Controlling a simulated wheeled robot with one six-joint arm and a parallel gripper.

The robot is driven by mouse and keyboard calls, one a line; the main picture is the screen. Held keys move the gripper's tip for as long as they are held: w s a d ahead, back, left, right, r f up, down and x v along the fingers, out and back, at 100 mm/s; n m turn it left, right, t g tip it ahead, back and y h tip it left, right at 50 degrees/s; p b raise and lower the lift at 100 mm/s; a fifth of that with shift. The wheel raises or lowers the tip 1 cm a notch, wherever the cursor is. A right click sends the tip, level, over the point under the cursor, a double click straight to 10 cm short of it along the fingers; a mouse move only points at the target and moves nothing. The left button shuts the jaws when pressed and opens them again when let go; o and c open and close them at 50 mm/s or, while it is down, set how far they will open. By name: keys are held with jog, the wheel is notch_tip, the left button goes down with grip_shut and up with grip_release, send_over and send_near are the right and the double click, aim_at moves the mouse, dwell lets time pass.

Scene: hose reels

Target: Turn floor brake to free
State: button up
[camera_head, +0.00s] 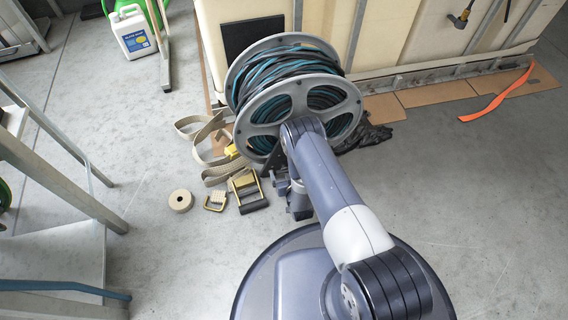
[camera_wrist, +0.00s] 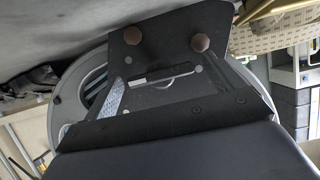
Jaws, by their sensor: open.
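The hose reel (camera_head: 290,95) has grey flanges and is wound with black and teal hose. It stands on the floor against a pale tank. A black stand plate (camera_head: 275,158) shows at its lower front, partly behind my arm. A small yellow part (camera_head: 232,151) shows low at the reel's left. My gripper (camera_head: 298,205) is low in front of the reel; its fingertips are hard to make out, and I see no object in it. In the wrist view a black plate (camera_wrist: 165,45) with two brown bolts lies before the grey flange (camera_wrist: 68,100). I cannot tell for sure which part is the floor brake.
Beige webbing (camera_head: 200,130), a yellow ratchet buckle (camera_head: 246,188), a smaller buckle (camera_head: 215,201) and a tape roll (camera_head: 181,201) lie left of my gripper. A metal frame (camera_head: 60,180) stands at left. An orange strap (camera_head: 500,95) lies at right. Floor at lower right is clear.

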jog(key=shift+w, duration=0.15)
jog(key=shift+c, duration=0.3)
jog(key=shift+a, duration=0.1)
jog(key=c, duration=0.9)
